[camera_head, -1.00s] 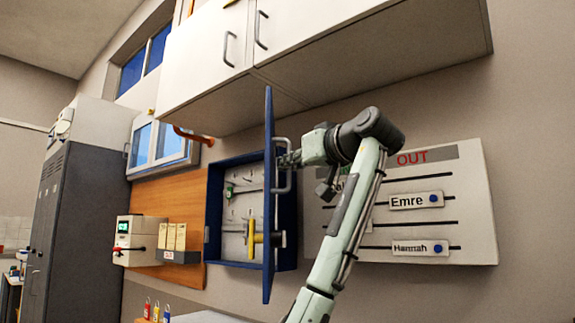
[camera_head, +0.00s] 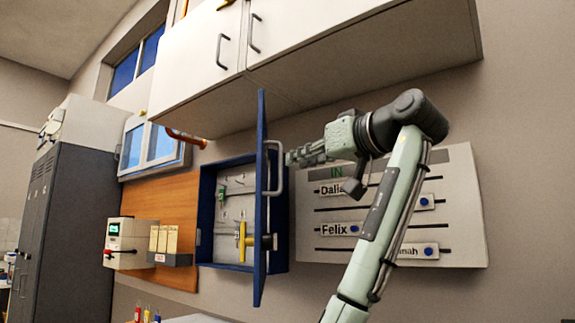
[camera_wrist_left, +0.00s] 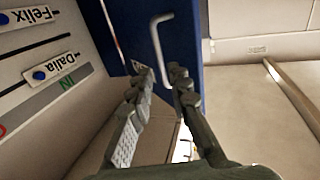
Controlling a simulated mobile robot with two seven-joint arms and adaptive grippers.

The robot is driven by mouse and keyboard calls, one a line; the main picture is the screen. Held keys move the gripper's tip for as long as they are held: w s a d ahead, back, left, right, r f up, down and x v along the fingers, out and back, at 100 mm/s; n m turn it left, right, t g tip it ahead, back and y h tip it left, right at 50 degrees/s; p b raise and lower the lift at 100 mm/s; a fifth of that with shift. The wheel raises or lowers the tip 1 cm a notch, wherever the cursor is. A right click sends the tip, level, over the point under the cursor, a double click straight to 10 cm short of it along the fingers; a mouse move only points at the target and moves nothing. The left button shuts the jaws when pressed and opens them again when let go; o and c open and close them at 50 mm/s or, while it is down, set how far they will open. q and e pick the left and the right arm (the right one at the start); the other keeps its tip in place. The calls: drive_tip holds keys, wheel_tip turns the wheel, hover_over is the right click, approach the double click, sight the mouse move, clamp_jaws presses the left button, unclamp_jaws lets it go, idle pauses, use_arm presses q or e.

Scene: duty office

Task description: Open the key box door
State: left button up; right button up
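The blue key box (camera_head: 206,215) is on the wall in the head view, with its interior showing. Its blue door (camera_head: 261,110) stands swung out, seen nearly edge-on. A grey handle (camera_head: 281,180) is on the door's right-hand face. My left gripper (camera_head: 291,158) is just right of the handle, near its upper part. In the left wrist view my left gripper (camera_wrist_left: 160,80) has its fingers apart with nothing held. The handle (camera_wrist_left: 155,38) is ahead there, its lower end in line with the finger gap; contact is not clear. My right gripper is out of view.
White wall cabinets (camera_head: 350,55) hang above the box. A name board (camera_head: 450,220) is on the wall behind my left arm. A small white device (camera_head: 128,229) and a card holder (camera_head: 169,258) are left of the box.

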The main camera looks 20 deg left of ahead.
use_arm(q)
drive_tip(key=v, duration=0.4)
idle(0.6)
